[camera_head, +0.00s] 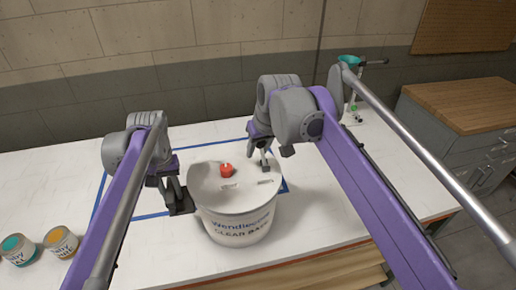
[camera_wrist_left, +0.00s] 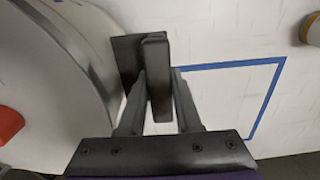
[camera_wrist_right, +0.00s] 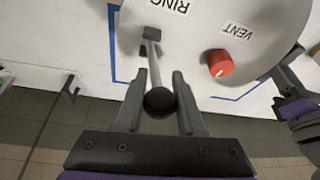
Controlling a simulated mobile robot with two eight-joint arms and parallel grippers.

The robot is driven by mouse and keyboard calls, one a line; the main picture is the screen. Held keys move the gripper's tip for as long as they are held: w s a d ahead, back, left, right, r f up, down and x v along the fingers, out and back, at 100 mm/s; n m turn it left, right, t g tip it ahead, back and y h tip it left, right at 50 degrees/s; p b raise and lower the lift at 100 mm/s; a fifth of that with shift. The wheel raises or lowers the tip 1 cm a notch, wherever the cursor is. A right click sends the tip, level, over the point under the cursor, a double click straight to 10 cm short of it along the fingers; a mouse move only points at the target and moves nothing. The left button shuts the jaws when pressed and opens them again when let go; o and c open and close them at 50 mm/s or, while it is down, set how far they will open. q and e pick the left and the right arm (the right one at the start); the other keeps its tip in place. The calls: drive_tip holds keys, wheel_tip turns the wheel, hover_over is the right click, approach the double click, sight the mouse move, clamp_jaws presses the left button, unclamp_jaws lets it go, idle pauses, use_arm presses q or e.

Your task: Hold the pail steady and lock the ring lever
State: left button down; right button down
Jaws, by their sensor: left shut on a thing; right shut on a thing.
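The white pail (camera_head: 237,222) stands on the table, its lid bearing a red vent cap (camera_head: 226,170) and labels. My left gripper (camera_head: 178,194) is at the pail's left side. In the left wrist view it is shut on a dark upright grip (camera_wrist_left: 156,60) beside the pail's wall. The ring lever (camera_wrist_right: 153,62), a thin grey rod with a black ball knob (camera_wrist_right: 160,102), rises from a dark pivot near the "RING" label. My right gripper (camera_wrist_right: 160,90) is shut on the lever at its knob end, at the lid's far right in the head view.
Blue tape outlines an area on the white table (camera_head: 330,215) around the pail. Two small cans, teal (camera_head: 18,250) and orange (camera_head: 61,242), stand at the left. A stand with a teal top (camera_head: 349,60) is at the back right, beside a wood-topped cabinet (camera_head: 465,103).

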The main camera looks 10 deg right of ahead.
sight(273, 164)
drive_tip(key=shift+d, duration=0.15)
drive_tip(key=d+y, duration=0.1)
drive_tip(key=y, duration=0.1)
drive_tip(key=d+y, duration=0.1)
drive_tip(key=y, duration=0.1)
drive_tip(key=shift+d+m, duration=0.1)
drive_tip(key=shift+m, duration=0.3)
drive_tip(key=shift+s+d+f+m+t+y, duration=0.15)
drive_tip(key=shift+d+y, duration=0.15)
drive_tip(key=shift+y, duration=0.35)
drive_tip(key=shift+w+d+m+t+y, duration=0.1)
drive_tip(key=shift+d+y, duration=0.25)
drive_tip(key=shift+y, duration=0.35)
drive_tip(key=shift+s+d+f+m+t+y, duration=0.15)
drive_tip(key=shift+d+y, duration=0.15)
drive_tip(key=shift+y, duration=0.35)
drive_tip(key=shift+w, duration=0.1)
drive_tip(key=c, duration=0.5)
unclamp_jaws()
drive_tip(key=shift+r, duration=0.1)
